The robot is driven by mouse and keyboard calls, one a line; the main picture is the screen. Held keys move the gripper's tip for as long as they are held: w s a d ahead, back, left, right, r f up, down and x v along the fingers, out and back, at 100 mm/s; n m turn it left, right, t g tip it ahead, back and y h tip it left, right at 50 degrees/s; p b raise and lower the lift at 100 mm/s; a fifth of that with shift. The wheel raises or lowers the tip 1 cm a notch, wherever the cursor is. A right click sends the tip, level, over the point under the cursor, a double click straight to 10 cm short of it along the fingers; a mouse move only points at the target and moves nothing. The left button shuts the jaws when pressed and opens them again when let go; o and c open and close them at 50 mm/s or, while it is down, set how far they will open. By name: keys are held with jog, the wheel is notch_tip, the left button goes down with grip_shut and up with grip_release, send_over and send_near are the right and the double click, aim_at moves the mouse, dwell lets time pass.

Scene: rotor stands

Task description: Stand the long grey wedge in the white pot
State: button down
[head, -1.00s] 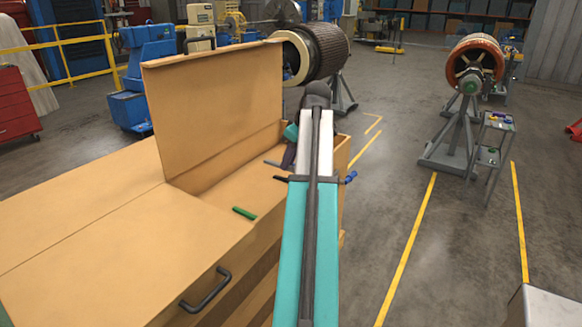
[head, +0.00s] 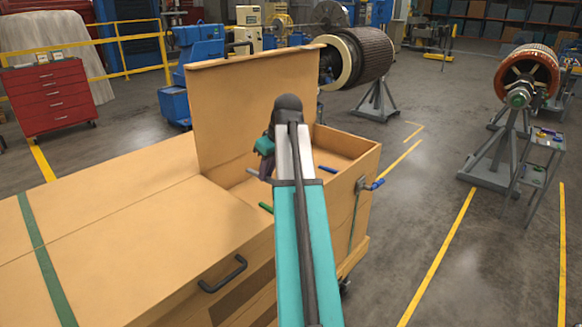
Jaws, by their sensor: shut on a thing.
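My gripper (head: 266,166) hangs down past the arm's dark end joint, over the open part of the tan wooden chest. My own arm hides much of it, and its fingertips are not clear. A thin grey bar (head: 254,173), which looks like the long grey wedge, sticks out to the left at the gripper's lower end. It appears held, roughly level, above the chest's inside. I cannot make out a white pot in this view.
The chest (head: 150,235) has a raised lid (head: 235,110) behind the gripper. Inside lie a green piece (head: 266,208) and a blue piece (head: 328,169). A blue-handled latch (head: 375,184) juts from its right side. Open floor lies right, before a rotor stand (head: 490,155).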

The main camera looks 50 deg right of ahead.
jog(key=w+a, duration=0.2)
jog(key=a, duration=0.1)
jog(key=w+a, duration=0.2)
jog(key=a, duration=0.2)
jog(key=w+a+p, duration=0.1)
jog(key=w+a, duration=0.1)
jog(key=a, duration=0.2)
jog(key=shift+w+a+f, duration=0.1)
jog(key=shift+w+f, duration=0.15)
jog(key=w+a, duration=0.1)
jog(key=a, duration=0.2)
jog(key=w+a, duration=0.1)
jog(key=a, duration=0.3)
jog(key=w+a+p, duration=0.1)
jog(key=w+a, duration=0.1)
jog(key=a, duration=0.2)
jog(key=shift+w+a+f, duration=0.1)
jog(key=shift+f, duration=0.05)
jog(key=a, duration=0.7)
jog(key=w+a+p, duration=0.1)
jog(key=a, duration=0.6)
jog(key=w+a+p, duration=0.1)
jog(key=a, duration=0.6)
jog(key=shift+f, duration=0.1)
jog(key=shift+a, duration=0.2)
